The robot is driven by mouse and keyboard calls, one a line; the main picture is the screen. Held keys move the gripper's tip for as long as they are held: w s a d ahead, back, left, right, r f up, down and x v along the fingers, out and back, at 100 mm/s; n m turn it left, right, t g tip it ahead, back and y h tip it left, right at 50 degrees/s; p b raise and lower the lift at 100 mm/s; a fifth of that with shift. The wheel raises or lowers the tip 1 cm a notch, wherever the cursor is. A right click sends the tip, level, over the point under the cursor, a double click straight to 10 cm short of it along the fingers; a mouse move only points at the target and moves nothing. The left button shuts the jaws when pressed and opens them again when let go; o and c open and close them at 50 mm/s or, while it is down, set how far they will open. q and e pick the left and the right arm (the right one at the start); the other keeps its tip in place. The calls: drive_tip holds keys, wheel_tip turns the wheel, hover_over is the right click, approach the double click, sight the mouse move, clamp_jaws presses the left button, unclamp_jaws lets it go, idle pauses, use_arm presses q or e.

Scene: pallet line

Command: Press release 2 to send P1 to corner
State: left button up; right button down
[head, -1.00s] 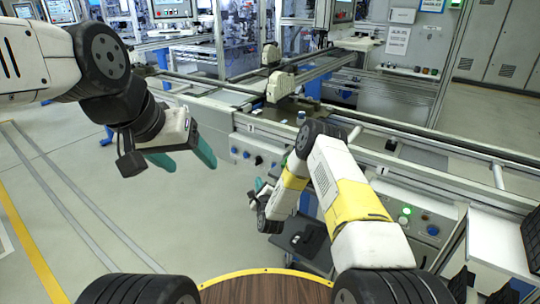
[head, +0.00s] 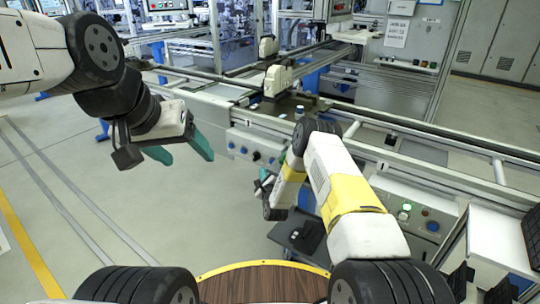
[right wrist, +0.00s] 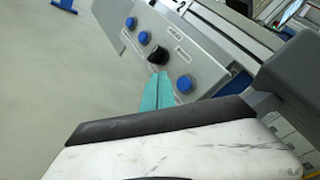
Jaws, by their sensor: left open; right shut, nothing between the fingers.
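A slanted grey panel (head: 249,145) on the front of the conveyor carries blue buttons and a black knob. In the right wrist view the panel shows blue buttons (right wrist: 130,23), (right wrist: 143,38), a black knob (right wrist: 157,55) and another blue button (right wrist: 183,84). Their labels are too small to read. My right gripper (right wrist: 160,76) is shut and empty, its teal tips overlapping the panel between the knob and the lowest blue button; contact cannot be told. In the head view it (head: 264,184) is below the panel, partly hidden. My left gripper (head: 184,150) is open, left of the panel. I cannot identify P1.
The conveyor rail (head: 420,133) runs across the scene, with a white stop unit (head: 279,78) on it. A second panel with a lit green button (head: 406,207) is to the right. A dark cart (head: 300,238) stands below. The floor on the left is clear.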

sight(271, 162)
drive_tip(key=shift+w+d, duration=0.6)
drive_tip(key=shift+w, duration=0.15)
drive_tip(key=shift+w+d, duration=0.55)
drive_tip(key=shift+w, duration=0.2)
drive_tip(key=shift+w, duration=0.1)
idle(0.9)
drive_tip(key=shift+w+d, duration=0.2)
drive_tip(key=shift+w, duration=0.05)
drive_tip(key=shift+w+d+r, duration=0.35)
drive_tip(key=shift+w+d, duration=0.25)
drive_tip(key=shift+d, duration=0.25)
idle(1.2)
drive_tip(key=shift+s+f, duration=0.1)
drive_tip(key=shift+s, duration=0.1)
drive_tip(key=shift+a, duration=0.1)
idle(0.3)
drive_tip(key=shift+s+a+f, duration=0.1)
drive_tip(key=shift+s+a, duration=0.8)
drive_tip(key=shift+s, duration=0.25)
drive_tip(key=shift+s+a+f, duration=0.1)
drive_tip(key=shift+s+a, duration=0.75)
drive_tip(key=shift+s, duration=0.25)
